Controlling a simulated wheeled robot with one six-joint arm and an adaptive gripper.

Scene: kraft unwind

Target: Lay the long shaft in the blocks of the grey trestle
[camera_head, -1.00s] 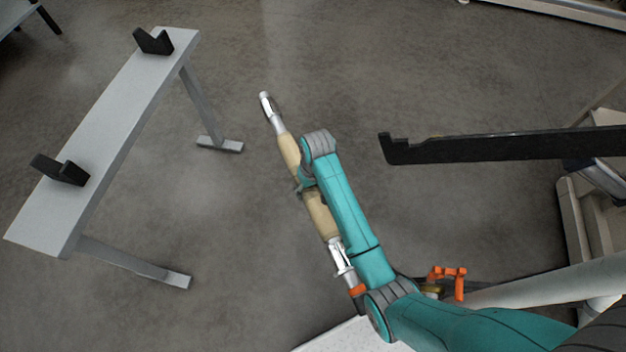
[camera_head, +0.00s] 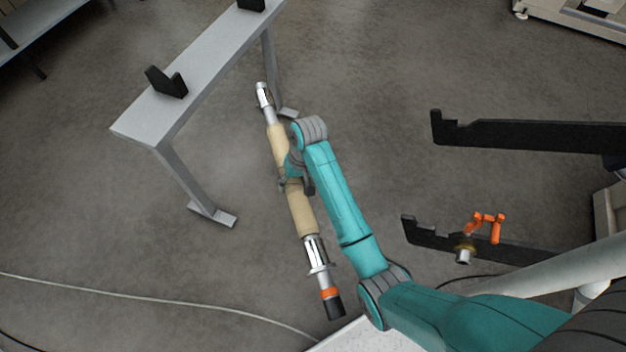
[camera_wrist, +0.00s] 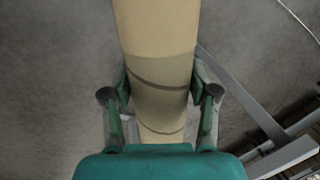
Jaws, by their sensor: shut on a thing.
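The long shaft (camera_head: 302,215) has a tan middle, metal ends and an orange band by a black tip at its near end. My gripper (camera_head: 290,180) is shut around the tan middle and holds the shaft above the floor. The wrist view shows both fingers (camera_wrist: 161,98) on either side of the tan part (camera_wrist: 160,35). The grey trestle (camera_head: 205,68) stands to the left of the shaft, apart from it. Its near black block (camera_head: 167,82) shows a V-shaped notch. Its far black block (camera_head: 252,4) is cut off by the top edge.
Two black notched arms (camera_head: 530,135) reach in from the right, the lower one (camera_head: 430,236) beside an orange handle (camera_head: 486,226). A pale cable (camera_head: 150,293) lies on the floor at lower left. Open floor (camera_head: 90,220) lies left of the shaft.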

